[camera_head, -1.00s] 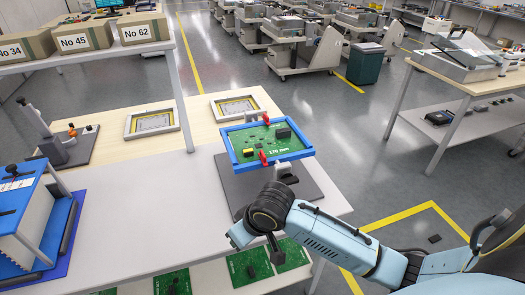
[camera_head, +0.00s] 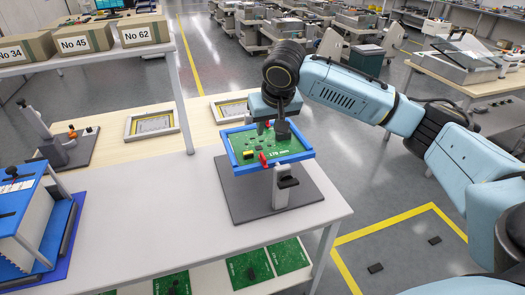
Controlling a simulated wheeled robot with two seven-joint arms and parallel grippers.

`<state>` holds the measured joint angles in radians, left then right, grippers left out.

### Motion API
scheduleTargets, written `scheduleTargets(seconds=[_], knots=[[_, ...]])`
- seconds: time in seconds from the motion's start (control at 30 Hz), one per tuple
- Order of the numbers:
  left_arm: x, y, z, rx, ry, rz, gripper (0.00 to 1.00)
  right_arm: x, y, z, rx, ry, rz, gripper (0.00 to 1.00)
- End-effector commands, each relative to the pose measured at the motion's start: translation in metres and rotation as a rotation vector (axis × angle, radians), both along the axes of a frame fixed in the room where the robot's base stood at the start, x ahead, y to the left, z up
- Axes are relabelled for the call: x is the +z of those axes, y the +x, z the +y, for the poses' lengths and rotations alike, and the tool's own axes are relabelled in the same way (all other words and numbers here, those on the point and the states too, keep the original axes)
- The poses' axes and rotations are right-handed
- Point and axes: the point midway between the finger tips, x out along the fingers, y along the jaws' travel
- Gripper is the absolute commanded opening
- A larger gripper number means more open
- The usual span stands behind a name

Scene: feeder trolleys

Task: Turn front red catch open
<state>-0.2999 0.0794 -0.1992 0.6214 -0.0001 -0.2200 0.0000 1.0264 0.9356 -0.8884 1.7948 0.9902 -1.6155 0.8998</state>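A green circuit board (camera_head: 250,145) sits in a blue frame (camera_head: 231,152) on a dark stand. The front red catch (camera_head: 263,159) is on the near side of the frame, by the "170 mm" marking. A second red catch at the far side is mostly hidden by my gripper. My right gripper (camera_head: 271,128) points down over the far part of the board, behind the front catch and apart from it. Its dark fingertips blend with a black part on the board, so its opening is unclear. My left gripper is not in view.
A dark base plate (camera_head: 240,200) and black-topped clamp post (camera_head: 284,184) stand under the frame. Flat grey frames (camera_head: 152,122) lie behind on the wooden table. A blue rack (camera_head: 25,225) stands at the left. The white tabletop (camera_head: 150,215) between is clear.

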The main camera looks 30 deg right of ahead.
Motion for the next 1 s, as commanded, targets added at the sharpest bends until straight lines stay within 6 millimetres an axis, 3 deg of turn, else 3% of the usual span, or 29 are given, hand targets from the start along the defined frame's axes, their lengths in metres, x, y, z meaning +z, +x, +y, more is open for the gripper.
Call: scheduleTargets(seconds=[0.4,0.6,1.0], knots=[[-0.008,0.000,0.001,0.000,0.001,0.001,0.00,-0.076,0.029,-0.006,0.001,-0.001,0.002,0.30],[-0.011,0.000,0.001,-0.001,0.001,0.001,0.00,-0.105,0.041,-0.009,0.002,-0.002,0.000,0.30],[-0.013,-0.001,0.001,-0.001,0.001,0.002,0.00,-0.119,0.047,-0.011,0.004,-0.001,-0.002,0.30]])
